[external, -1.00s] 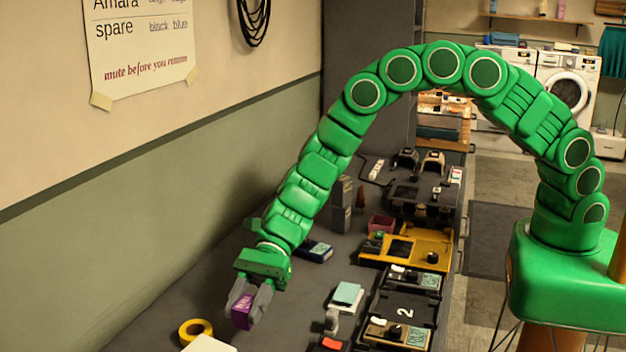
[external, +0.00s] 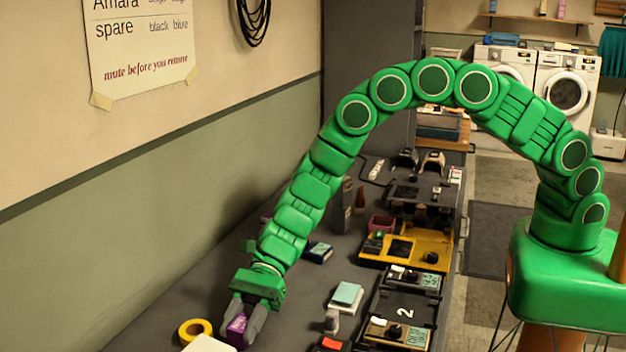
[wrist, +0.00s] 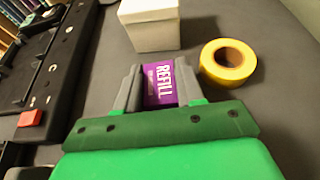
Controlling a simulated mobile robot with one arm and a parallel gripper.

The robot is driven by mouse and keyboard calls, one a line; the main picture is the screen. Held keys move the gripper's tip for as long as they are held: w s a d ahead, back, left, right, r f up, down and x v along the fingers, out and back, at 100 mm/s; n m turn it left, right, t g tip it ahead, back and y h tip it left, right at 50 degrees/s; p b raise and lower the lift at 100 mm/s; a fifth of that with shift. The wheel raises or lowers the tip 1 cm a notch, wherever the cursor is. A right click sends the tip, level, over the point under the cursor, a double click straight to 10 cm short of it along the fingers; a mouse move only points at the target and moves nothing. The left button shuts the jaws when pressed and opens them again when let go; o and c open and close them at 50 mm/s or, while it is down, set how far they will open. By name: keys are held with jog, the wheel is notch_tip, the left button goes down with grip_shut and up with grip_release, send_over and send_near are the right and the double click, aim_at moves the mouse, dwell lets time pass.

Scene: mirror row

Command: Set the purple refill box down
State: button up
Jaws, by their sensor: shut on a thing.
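The purple refill box (external: 237,327) is between the grey fingers of my gripper (external: 243,325), at the lower left of the external view. My gripper is shut on it. In the wrist view the purple box (wrist: 160,83) shows its white "REFILL" lettering between the two fingers (wrist: 159,92). The box is at or close above the dark grey bench top (external: 150,322); I cannot tell whether it touches. Its underside is hidden.
A yellow tape roll (wrist: 228,62) lies right of the box in the wrist view, and a white box (wrist: 150,25) stands just beyond it. A black tray with a red block (wrist: 30,118) is at the left. Bare bench lies between the tray and my gripper.

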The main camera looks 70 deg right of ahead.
jog(key=shift+f, duration=0.15)
jog(key=o, duration=1)
jog(key=shift+r, duration=0.2)
jog(key=v, duration=1.2)
